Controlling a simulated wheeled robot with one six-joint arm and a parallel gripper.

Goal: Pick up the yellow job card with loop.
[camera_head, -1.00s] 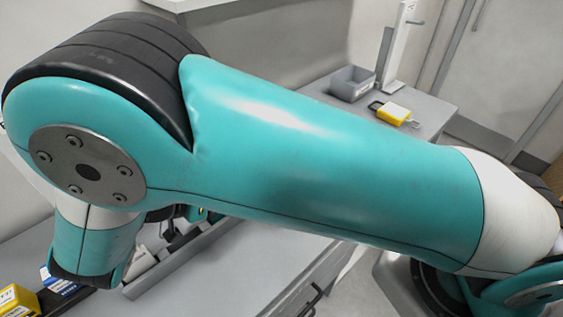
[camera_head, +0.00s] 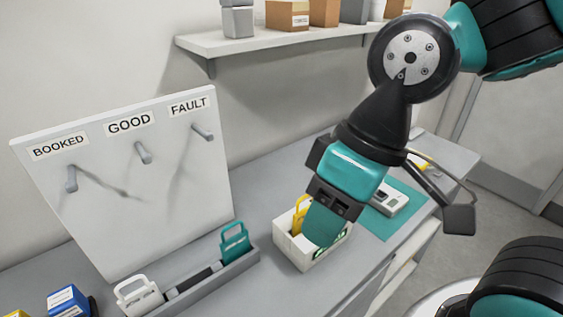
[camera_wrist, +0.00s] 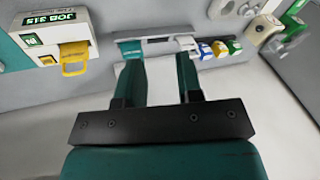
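The yellow job card with loop (camera_head: 298,221) stands upright in a small white box (camera_head: 292,256), its loop sticking up above the rim. In the wrist view the card's yellow loop (camera_wrist: 74,58) shows at the upper left, sticking out of the labelled white box (camera_wrist: 55,28). My gripper (camera_head: 322,238) is in front of the box in the head view and hides part of it. In the wrist view my gripper (camera_wrist: 160,72) is open with nothing between its two teal fingers. The yellow card lies left of the fingers, apart from them.
A grey tray (camera_head: 215,285) holds a teal looped card (camera_head: 235,240) and a white one (camera_head: 137,296). A white board (camera_head: 120,200) with pegs labelled BOOKED, GOOD and FAULT stands behind. A scale (camera_head: 390,200) sits on a teal mat right of the box. A shelf (camera_head: 280,40) hangs above.

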